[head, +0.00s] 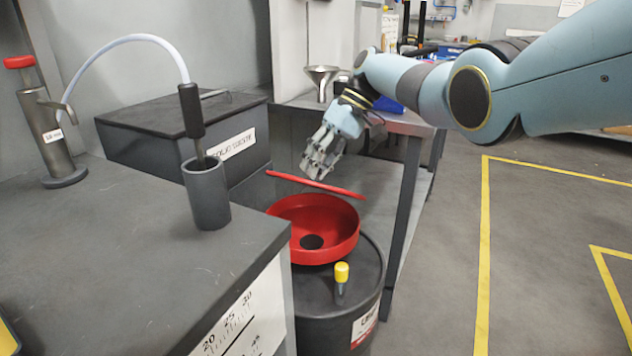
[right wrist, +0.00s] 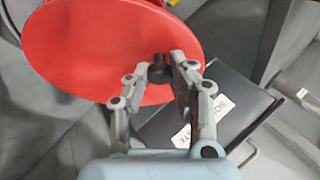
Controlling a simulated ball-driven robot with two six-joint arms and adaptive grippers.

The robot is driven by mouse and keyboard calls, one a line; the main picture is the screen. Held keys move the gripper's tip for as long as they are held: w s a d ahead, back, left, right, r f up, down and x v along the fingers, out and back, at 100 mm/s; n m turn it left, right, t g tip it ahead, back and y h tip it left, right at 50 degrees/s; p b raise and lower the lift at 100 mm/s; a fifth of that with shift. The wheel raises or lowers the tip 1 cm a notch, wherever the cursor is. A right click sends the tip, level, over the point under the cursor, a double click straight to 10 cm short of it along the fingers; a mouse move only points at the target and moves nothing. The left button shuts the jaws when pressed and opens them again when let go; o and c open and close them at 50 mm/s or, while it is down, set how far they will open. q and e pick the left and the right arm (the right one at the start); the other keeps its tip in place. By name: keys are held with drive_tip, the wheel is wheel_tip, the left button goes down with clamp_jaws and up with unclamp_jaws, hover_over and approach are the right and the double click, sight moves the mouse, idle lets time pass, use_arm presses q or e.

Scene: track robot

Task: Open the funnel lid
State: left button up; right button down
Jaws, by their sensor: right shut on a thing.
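The red funnel (head: 340,246) sits on top of a dark drum (head: 366,285), with a dark hole in its bottom. Its red lid (head: 316,184) is seen nearly edge-on above the funnel, tilted with its right end lower. A gap shows between the lid and the funnel rim, so the funnel's inside is visible. My right gripper (head: 318,172) is just above the lid. In the right wrist view its fingers (right wrist: 160,68) are shut on the dark knob of the lid (right wrist: 85,60). Whether a hinge joins lid and funnel cannot be told. My left gripper is not in view.
A yellow-capped fitting (head: 342,273) stands on the drum before the funnel. A grey bench (head: 130,250) with a dark cup (head: 207,195) is at left. A dark box (head: 150,120) and a metal table (head: 400,122) stand behind. Open floor lies at right.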

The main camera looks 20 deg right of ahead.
idle(0.3)
drive_tip(key=c, duration=1.1)
unclamp_jaws()
drive_tip(key=v, duration=1.2)
drive_tip(key=shift+w+d, duration=0.1)
drive_tip(key=shift+w, duration=0.05)
drive_tip(key=shift+f, duration=0.1)
